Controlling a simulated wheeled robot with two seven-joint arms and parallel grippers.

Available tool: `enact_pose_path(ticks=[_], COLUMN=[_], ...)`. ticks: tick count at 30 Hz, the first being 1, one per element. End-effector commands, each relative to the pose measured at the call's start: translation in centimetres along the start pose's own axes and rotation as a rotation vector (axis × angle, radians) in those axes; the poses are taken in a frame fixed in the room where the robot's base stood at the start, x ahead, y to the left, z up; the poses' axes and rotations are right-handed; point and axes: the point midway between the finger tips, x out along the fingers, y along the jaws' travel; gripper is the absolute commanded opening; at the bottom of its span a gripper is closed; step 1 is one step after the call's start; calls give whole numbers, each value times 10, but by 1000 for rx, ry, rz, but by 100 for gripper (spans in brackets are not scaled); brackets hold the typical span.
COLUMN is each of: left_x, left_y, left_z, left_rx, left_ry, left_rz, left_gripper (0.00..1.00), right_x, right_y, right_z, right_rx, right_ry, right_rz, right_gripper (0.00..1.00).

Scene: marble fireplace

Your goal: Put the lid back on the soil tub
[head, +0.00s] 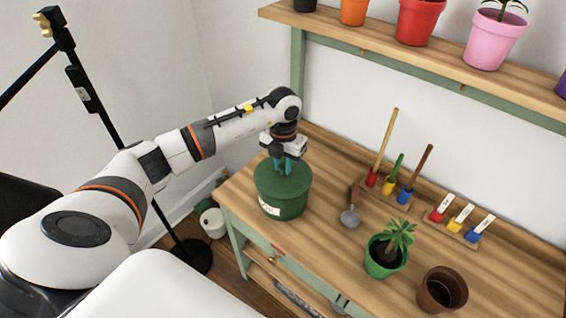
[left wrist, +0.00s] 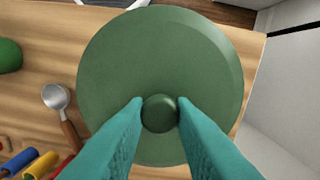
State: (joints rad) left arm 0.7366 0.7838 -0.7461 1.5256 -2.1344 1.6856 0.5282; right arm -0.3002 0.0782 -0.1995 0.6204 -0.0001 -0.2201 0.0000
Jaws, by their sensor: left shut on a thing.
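The green soil tub (head: 283,203) stands at the left end of the wooden bench, with a pale label on its front. Its round green lid (head: 268,177) is on or right at the tub's rim; I cannot tell whether it is fully seated. In the left wrist view the lid (left wrist: 160,60) fills the middle, with a round knob (left wrist: 159,113) on top. My left gripper (head: 284,168) points down over the lid, and its teal fingers (left wrist: 159,112) are shut on the knob from both sides. My right gripper is not in view.
A metal scoop (head: 350,217) lies right of the tub. A shelf of pots (head: 400,52) overhangs the back.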

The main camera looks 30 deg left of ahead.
Motion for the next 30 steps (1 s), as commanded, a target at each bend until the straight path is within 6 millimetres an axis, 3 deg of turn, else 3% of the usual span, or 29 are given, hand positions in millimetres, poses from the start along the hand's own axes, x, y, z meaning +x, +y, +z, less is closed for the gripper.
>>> enact_pose_path(ticks=[14, 15, 18, 19, 25, 29, 30], left_x=[0, 0, 0, 0, 0, 0, 0], left_y=[0, 0, 0, 0, 0, 0, 0], left_z=[0, 0, 0, 0, 0, 0, 0], left_rx=[0, 0, 0, 0, 0, 0, 0], left_ry=[0, 0, 0, 0, 0, 0, 0], left_rz=[0, 0, 0, 0, 0, 0, 0], left_gripper=[0, 28, 45, 49, 49, 70, 71], right_x=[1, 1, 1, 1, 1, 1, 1], right_y=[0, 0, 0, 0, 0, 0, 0], right_z=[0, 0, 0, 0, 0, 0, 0], right_rx=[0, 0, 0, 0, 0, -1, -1], right_ry=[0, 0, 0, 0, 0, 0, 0], right_rz=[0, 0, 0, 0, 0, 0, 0], right_gripper=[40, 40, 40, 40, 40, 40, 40])
